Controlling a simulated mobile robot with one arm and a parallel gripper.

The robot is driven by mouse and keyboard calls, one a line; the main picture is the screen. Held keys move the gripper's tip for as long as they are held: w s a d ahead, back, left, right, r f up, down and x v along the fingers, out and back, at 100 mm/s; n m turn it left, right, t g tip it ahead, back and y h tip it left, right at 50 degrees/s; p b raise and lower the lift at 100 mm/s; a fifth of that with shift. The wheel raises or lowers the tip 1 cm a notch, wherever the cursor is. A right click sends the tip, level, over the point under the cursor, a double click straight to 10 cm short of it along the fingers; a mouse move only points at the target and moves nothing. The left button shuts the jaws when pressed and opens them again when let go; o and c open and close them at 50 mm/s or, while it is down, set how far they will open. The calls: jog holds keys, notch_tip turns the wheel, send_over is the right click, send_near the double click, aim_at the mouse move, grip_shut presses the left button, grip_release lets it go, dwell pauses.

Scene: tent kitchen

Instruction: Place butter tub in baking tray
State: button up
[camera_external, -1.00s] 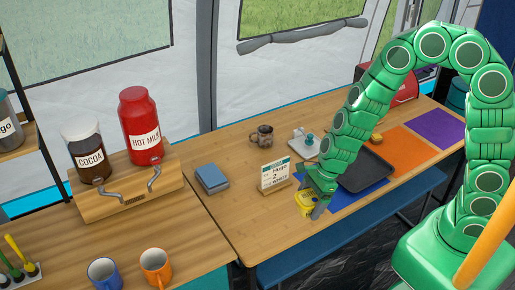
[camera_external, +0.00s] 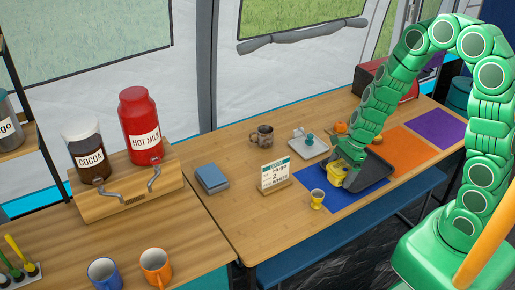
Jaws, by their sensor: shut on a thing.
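My gripper (camera_external: 342,171) is shut on the yellow butter tub (camera_external: 337,174). It holds the tub at the left end of the dark baking tray (camera_external: 374,177). The tray lies partly on a blue mat (camera_external: 343,198) and looks tilted. My gripper and wrist hide part of the tray. I cannot tell whether the tub is above the tray's floor or touching its rim.
A yellow egg cup (camera_external: 317,198) stands in front, left of the blue mat. An order card (camera_external: 275,175) on a wooden stand, a white tray (camera_external: 308,146) with a teal-topped item, and a mug (camera_external: 262,136) stand nearby. Orange (camera_external: 407,150) and purple (camera_external: 438,131) mats lie to the right.

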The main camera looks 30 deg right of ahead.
jog(key=s+d, duration=0.2)
jog(key=d, duration=0.8)
jog(key=s+d, duration=0.2)
jog(key=d, duration=0.7)
jog(key=shift+n, duration=0.4)
jog(key=w+f, duration=0.2)
jog(key=w, duration=0.2)
jog(key=w+f, duration=0.3)
jog(key=w, duration=0.1)
jog(key=w+d+f, duration=0.1)
jog(key=w+f, duration=0.1)
jog(key=w, duration=0.2)
jog(key=shift+f, duration=0.4)
jog(key=shift+w+f, duration=0.85)
jog(key=shift+f, duration=0.1)
jog(key=shift+d+f, duration=0.1)
jog(key=shift+f, duration=1.35)
jog(key=shift+f, duration=0.1)
jog(key=o, duration=1)
